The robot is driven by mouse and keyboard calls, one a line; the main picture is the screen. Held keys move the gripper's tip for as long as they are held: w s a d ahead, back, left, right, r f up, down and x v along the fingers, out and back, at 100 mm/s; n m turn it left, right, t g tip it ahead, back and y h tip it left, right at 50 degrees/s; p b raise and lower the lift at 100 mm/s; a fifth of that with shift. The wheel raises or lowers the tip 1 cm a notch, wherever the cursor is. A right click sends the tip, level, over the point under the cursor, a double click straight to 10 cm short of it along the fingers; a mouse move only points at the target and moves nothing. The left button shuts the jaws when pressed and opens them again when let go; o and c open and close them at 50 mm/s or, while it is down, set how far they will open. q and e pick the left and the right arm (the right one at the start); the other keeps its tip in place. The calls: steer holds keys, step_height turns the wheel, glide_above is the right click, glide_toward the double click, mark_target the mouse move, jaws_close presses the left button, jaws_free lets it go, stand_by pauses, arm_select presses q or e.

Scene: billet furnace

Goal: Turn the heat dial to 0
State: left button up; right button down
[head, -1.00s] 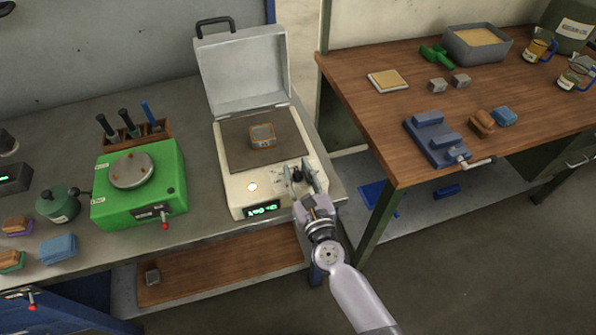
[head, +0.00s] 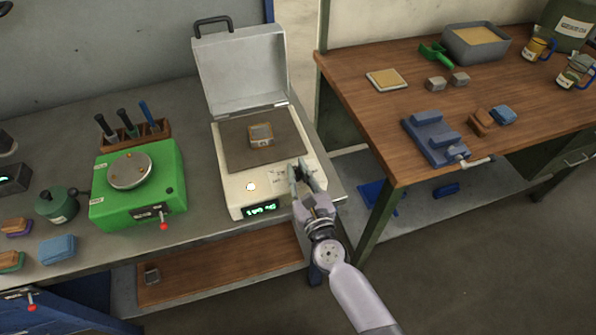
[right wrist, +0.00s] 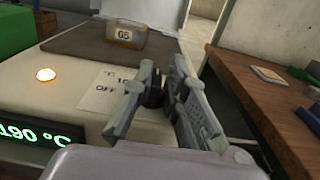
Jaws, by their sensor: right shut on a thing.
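The cream furnace (head: 234,186) stands on the grey bench with its lid open. Its dark heat dial (right wrist: 153,93) is on the front right corner, mostly hidden by my fingers. My right gripper (head: 303,172) is shut on the dial from the front; in the right wrist view its fingers (right wrist: 160,98) stand either side of it. A label (right wrist: 106,92) beside the dial shows "°C", "OFF" and part of a number. The green display (right wrist: 32,133) seems to read 190 °C. The dial's pointer is hidden. My left gripper is not in view.
A round white light (head: 250,187) glows on the front. A green device (head: 138,187) stands to the left. A wooden table (head: 385,125) with a blue vise (head: 432,138) is to the right, across a gap.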

steer(key=shift+s+a+f+n+y, duration=0.15)
steer(key=shift+a+n+y, duration=0.15)
steer(key=shift+y, duration=0.1)
steer(key=shift+d+f+n+g+y+b, duration=0.2)
steer(key=shift+n+g+y+b, duration=0.5)
steer(key=shift+y+b, duration=0.35)
steer(key=n+g+y+b, duration=0.3)
steer(key=g+b, duration=0.1)
steer(key=n+g+y+b, duration=0.3)
steer(key=g, duration=0.1)
steer(key=n+g+y+b, duration=0.3)
steer(key=b, duration=0.1)
steer(key=shift+w+n+g+b, duration=0.3)
steer(key=shift+n+g+b, duration=0.05)
steer(key=shift+n+g, duration=0.05)
steer(key=shift+n+g+b, duration=0.85)
steer(key=shift+n+g, duration=0.2)
steer(key=shift+g, duration=0.6)
steer(key=shift+n+g+b, duration=0.8)
steer(key=shift+n+g, duration=0.25)
steer(key=shift+g, duration=0.6)
steer(key=c, duration=2)
jaws_free()
steer(key=shift+o, duration=1.2)
steer(key=shift+s+d+r, duration=0.1)
steer(key=shift+s+r, duration=0.05)
steer(key=shift+o, duration=0.2)
steer(key=shift+r, duration=0.1)
